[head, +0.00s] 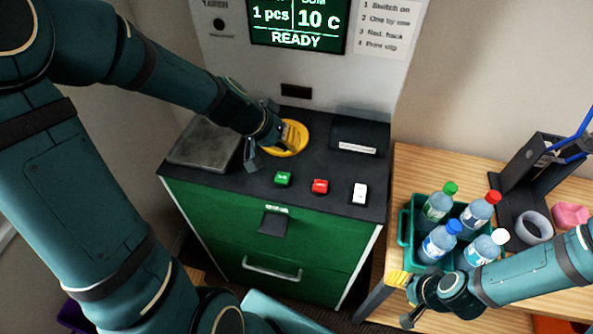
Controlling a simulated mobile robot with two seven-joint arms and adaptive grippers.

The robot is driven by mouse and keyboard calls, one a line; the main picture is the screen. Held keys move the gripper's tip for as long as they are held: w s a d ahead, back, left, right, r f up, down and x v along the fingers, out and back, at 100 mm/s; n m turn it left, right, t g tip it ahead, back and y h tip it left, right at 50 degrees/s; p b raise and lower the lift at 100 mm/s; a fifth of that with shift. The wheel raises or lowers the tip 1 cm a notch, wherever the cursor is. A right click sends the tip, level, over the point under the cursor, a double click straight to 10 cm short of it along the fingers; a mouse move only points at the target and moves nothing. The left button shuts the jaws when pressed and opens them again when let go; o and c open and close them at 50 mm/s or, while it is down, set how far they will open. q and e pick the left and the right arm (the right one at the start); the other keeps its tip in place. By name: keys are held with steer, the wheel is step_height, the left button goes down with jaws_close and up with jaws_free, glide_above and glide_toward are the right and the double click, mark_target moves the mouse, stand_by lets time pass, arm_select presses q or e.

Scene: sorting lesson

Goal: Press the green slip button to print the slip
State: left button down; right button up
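The green button (283,178) sits on the dark top of the green-fronted machine (240,215), left of a red button (320,186) and a white switch (359,193). My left gripper (266,137) is over the machine top, beside the yellow ring (299,137) and partly in front of it. It lies behind and left of the green button, apart from it. Its fingers look spread, with nothing seen between them. My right gripper (407,296) is at the lower right by the wooden table's front edge; its fingers are partly hidden. The screen (298,22) reads READY.
A grey plate (204,143) lies on the machine's left; a slip slot with white paper (356,148) is at its right rear. On the wooden table (415,165), a green crate (405,226) holds several bottles, near a grey tape roll (534,226) and a dark stand (520,185).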

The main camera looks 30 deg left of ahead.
arm_select(q)
steer(key=shift+r, duration=0.15)
steer(key=shift+f, duration=0.2)
steer(key=b, duration=0.7)
glide_above(288, 177)
step_height(288, 177, down, 7)
steer(key=shift+f, duration=0.2)
steer(key=shift+f+b, duration=0.55)
stand_by(0.8)
steer(key=shift+f+b, duration=0.4)
steer(key=shift+b, duration=0.2)
